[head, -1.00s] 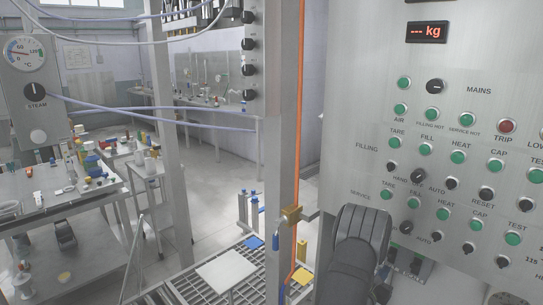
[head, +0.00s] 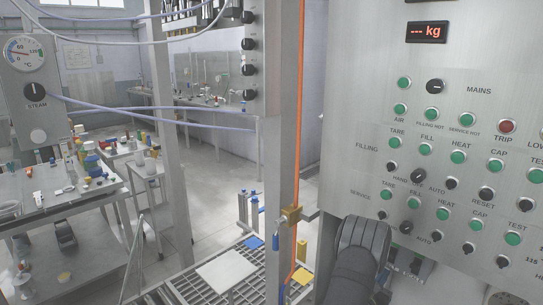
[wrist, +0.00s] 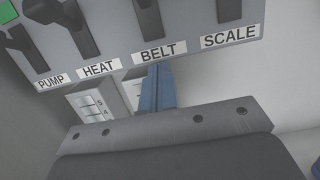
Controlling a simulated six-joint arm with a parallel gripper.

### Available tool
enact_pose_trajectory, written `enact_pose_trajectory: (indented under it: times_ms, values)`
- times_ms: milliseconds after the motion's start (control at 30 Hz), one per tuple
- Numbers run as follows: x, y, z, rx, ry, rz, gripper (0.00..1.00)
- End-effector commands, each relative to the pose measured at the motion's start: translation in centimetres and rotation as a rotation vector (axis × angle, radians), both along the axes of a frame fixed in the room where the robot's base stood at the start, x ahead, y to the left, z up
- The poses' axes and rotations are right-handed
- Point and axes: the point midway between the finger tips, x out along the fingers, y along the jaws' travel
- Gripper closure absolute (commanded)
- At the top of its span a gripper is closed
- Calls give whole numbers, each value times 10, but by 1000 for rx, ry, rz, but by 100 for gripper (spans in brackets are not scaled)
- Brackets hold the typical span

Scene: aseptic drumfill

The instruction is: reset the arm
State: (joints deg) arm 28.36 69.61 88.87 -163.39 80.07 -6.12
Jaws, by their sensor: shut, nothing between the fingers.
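My gripper (wrist: 157,88) shows in the wrist view as blue fingers pressed together, with nothing between them. In the head view my dark arm rises at the bottom, in front of the large control panel (head: 445,130); the fingers are hidden there.
Dark lever switches (wrist: 145,18) stand above the PUMP, HEAT, BELT and SCALE labels. A small white switch plate (wrist: 92,105) is left of my fingers.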

Motion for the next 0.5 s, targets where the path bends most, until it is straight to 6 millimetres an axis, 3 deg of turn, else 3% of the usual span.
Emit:
enact_pose_trajectory:
  times_ms: [133, 500]
  values:
    - [-6, 6, 16, 0, -1, 0, 100]
    - [-10, 7, 37, 113, 126, -23, 100]
